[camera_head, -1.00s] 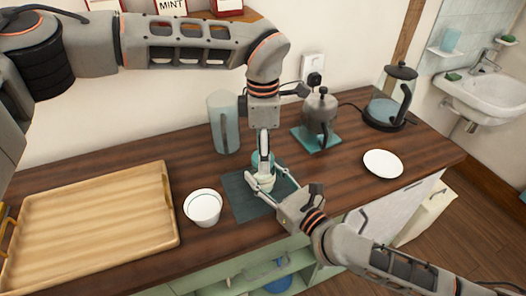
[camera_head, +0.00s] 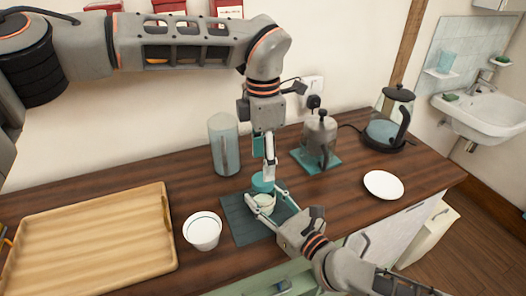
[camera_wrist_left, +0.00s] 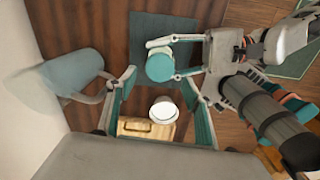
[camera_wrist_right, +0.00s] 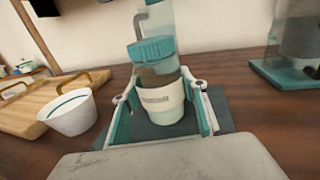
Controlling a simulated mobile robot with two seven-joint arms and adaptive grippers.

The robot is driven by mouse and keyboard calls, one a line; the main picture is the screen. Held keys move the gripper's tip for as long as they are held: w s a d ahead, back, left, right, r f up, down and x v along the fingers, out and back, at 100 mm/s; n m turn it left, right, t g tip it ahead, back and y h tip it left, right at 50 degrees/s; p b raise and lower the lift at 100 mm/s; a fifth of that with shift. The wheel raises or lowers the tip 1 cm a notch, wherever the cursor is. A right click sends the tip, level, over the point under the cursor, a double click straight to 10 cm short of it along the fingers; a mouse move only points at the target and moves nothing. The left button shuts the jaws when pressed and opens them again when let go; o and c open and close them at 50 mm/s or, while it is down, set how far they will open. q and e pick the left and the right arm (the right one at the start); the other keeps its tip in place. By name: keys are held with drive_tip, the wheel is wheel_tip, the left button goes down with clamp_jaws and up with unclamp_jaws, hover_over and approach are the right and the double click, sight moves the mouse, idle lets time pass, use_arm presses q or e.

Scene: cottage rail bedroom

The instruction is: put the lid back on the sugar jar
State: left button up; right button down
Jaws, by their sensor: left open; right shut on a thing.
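The sugar jar (camera_head: 264,203) stands on a dark mat (camera_head: 238,218); it is pale with a label in the right wrist view (camera_wrist_right: 162,98). My right gripper (camera_head: 262,207) is shut around its body from the front. The teal lid (camera_head: 262,183) is at the top of the jar. In the right wrist view the lid (camera_wrist_right: 152,50) looks slightly tilted, with a brownish band below it; I cannot tell whether it is fully seated. My left gripper (camera_head: 268,168) is open, pointing down just above and beside the lid. The left wrist view shows the lid's round top (camera_wrist_left: 160,66).
A white cup (camera_head: 203,232) stands left of the mat, beside a wooden tray (camera_head: 90,245). A tall glass pitcher (camera_head: 223,145) stands behind. A metal pot (camera_head: 319,140), a kettle (camera_head: 391,118) and a white plate (camera_head: 383,185) are to the right.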

use_arm(q)
drive_tip(key=n, duration=0.2)
drive_tip(key=r+n, duration=0.1)
drive_tip(key=n, duration=0.2)
drive_tip(key=shift+r+n, duration=0.3)
drive_tip(key=n, duration=0.2)
drive_tip(key=r+n, duration=0.1)
drive_tip(key=n, duration=0.1)
drive_tip(key=shift+r+n, duration=0.1)
drive_tip(key=shift+n, duration=0.2)
drive_tip(key=shift+f, duration=4.05)
drive_tip(key=c, duration=1.1)
drive_tip(key=shift+c, duration=0.2)
